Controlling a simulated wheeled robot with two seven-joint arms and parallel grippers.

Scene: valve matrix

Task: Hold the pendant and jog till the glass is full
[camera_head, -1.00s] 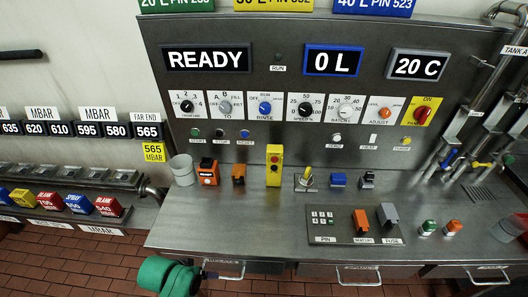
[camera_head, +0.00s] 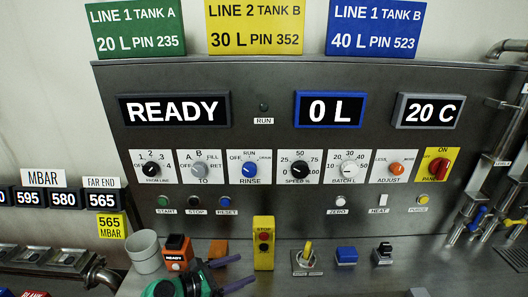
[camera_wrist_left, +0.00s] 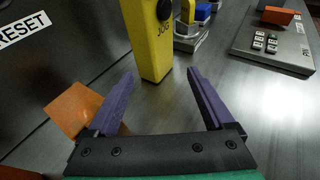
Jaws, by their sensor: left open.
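The pendant (camera_head: 264,235) is a yellow upright box with a red STOP button, standing on the steel bench below the panel. In the left wrist view its lower part with a black JOG button (camera_wrist_left: 153,45) shows just ahead of my fingers. My left gripper (camera_head: 247,268) has two purple fingers spread apart, with nothing between them. It is low on the pendant's left in the head view, and its fingers point towards the pendant. It also shows in the wrist view (camera_wrist_left: 160,72). I cannot identify a glass for certain. My right gripper is not in view.
The level display (camera_head: 330,109) reads 0 L.

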